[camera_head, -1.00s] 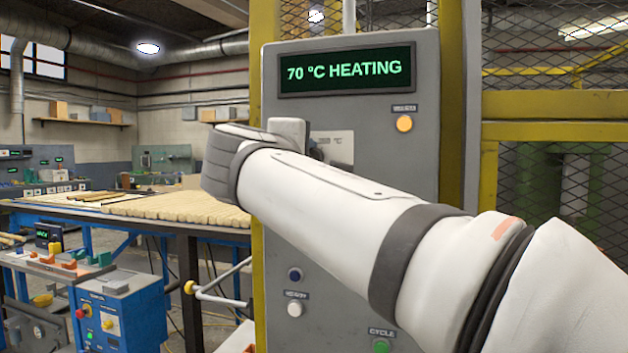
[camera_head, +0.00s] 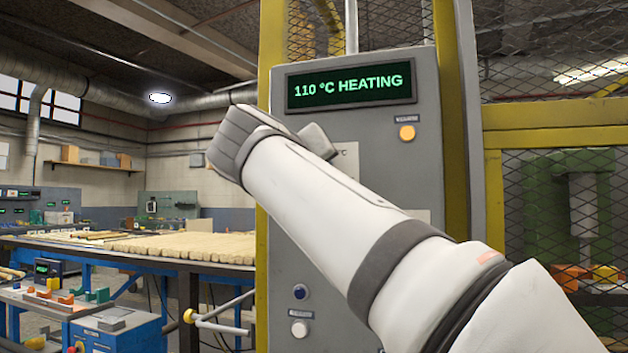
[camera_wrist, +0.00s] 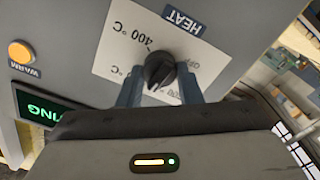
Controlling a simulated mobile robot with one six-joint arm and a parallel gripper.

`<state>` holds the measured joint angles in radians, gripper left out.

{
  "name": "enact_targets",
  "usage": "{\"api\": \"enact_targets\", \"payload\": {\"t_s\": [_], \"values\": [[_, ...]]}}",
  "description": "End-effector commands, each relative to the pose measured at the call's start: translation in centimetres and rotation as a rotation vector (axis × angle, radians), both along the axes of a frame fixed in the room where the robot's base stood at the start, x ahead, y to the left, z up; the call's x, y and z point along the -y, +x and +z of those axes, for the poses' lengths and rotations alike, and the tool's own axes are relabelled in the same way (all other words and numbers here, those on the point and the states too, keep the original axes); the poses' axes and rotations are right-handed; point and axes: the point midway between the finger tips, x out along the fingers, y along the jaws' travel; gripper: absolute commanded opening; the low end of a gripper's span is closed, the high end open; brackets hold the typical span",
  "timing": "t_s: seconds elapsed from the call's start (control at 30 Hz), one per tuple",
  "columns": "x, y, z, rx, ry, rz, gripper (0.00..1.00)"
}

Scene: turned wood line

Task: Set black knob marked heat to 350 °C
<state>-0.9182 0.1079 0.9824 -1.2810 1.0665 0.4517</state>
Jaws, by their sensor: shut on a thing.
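The black heat knob (camera_wrist: 159,70) sits on a white scale plate (camera_wrist: 118,58) on the grey panel. In the wrist view the plate shows "400 °C" and "OFF", with other marks partly covered, and a blue "HEAT" label (camera_wrist: 184,21) is beside it. My gripper (camera_wrist: 160,84) has one finger on each side of the knob and is shut on it. The exact setting of the pointer is hard to read. In the head view my arm hides the knob. The green display (camera_head: 350,84) reads "110 °C HEATING".
An amber warm lamp (camera_head: 407,133) is lit below the display. A blue button (camera_head: 300,291) and a white button (camera_head: 299,329) are low on the panel. Yellow-framed mesh guarding (camera_head: 560,130) stands to the right. A bench with turned wood (camera_head: 180,247) is to the left.

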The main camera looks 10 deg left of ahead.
Motion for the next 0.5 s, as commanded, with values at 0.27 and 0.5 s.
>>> {"api": "enact_targets", "payload": {"t_s": [0.27, 0.5], "values": [[0.02, 0.08, -0.49, 0.014, 0.252, -0.003, 0.09], [0.04, 0.12, -0.44, 0.027, 0.426, -0.003, 0.09]]}}
